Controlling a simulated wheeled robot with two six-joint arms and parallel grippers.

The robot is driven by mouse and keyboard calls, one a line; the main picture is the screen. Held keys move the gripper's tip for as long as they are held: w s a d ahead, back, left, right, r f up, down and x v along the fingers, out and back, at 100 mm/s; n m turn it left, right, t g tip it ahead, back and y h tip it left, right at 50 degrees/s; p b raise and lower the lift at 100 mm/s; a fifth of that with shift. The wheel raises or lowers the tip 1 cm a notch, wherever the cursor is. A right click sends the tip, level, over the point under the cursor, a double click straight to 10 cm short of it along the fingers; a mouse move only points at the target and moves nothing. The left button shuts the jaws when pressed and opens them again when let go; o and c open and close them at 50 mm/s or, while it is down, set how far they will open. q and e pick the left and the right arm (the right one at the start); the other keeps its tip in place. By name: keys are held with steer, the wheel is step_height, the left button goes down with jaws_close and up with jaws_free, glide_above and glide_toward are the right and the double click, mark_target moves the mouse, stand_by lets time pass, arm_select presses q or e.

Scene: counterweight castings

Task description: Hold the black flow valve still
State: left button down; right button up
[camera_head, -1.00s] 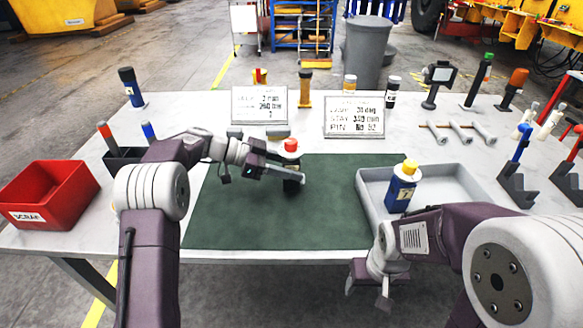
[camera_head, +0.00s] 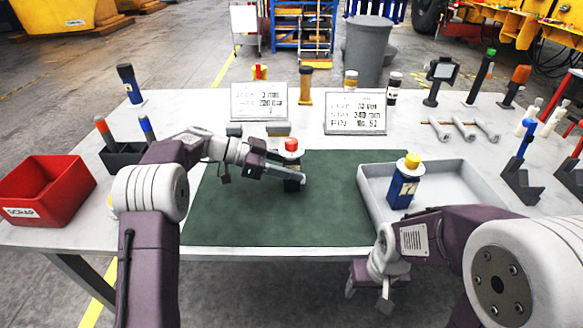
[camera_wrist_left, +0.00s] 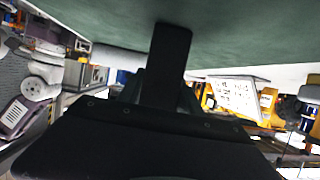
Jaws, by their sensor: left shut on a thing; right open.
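The black flow valve (camera_head: 292,184), with a white collar and a red top, stands upright on the green mat (camera_head: 285,225) in the head view. My left gripper (camera_head: 291,178) reaches in from the left and is shut on its dark body, low over the mat. The fingers hide part of the body. In the left wrist view, a dark upright shape stands against the green mat (camera_wrist_left: 110,25); I cannot tell whether it is valve or finger. My right gripper (camera_head: 370,288) hangs open and empty in front of the table's front edge.
A grey tray (camera_head: 455,192) at the right holds a blue bottle-like part (camera_head: 402,190) with a yellow top. A red scrap bin (camera_head: 50,192) stands at the left. Two sign boards (camera_head: 355,112) stand behind the mat. Grey hooked stands are at the far right. Most of the mat is clear.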

arm_select(q)
steer(key=shift+f+b, duration=0.2)
steer(key=shift+b, duration=0.45)
stand_by(1.6)
steer(key=c, duration=1.5)
jaws_free()
jaws_close()
